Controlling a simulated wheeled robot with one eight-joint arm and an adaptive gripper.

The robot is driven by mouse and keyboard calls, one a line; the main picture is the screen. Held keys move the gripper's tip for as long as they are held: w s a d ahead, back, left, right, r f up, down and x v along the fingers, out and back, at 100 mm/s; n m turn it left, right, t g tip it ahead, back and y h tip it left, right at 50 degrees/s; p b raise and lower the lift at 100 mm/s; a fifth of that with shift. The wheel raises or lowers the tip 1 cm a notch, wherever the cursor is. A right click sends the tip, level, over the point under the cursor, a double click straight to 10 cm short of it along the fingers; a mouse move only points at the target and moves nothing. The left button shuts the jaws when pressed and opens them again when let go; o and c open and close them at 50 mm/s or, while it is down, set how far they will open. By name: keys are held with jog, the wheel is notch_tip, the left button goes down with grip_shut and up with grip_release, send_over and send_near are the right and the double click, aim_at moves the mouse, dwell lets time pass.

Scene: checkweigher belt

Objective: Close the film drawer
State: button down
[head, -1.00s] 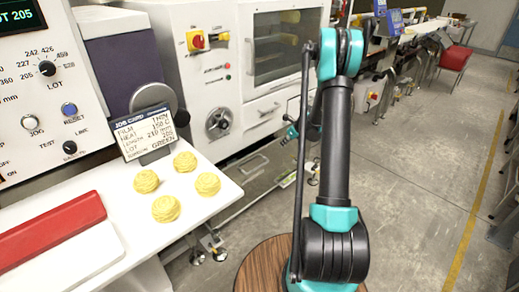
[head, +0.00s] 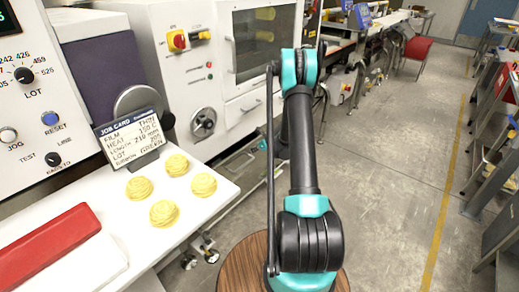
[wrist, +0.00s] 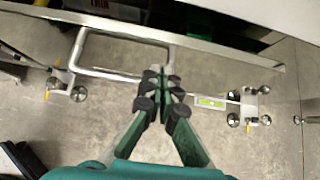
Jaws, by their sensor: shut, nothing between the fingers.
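In the wrist view, an open drawer, which looks like the film drawer, crosses the top; its pale front edge (wrist: 225,52) slants across the picture and its inside is dark. A U-shaped metal handle (wrist: 82,50) stands out from that front. My gripper (wrist: 160,88) is shut and empty, its fingertips by the right end of the handle. I cannot tell whether they touch it. In the head view my arm hides the gripper and most of the area by the drawer.
A white machine (head: 180,75) with a windowed door stands behind the arm. A white table (head: 150,225) holds yellow nests and a job card (head: 130,138). Machine feet (wrist: 80,93) stand on the floor below the drawer. Open floor (head: 385,200) lies to the right.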

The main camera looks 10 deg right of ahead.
aim_at(244, 147)
jog(key=shift+w+a+r, duration=0.1)
jog(key=shift+w+a, duration=0.8)
jog(key=shift+w, duration=0.3)
jog(key=w+a, duration=0.2)
jog(key=w, duration=0.1)
jog(key=shift+w+a, duration=0.2)
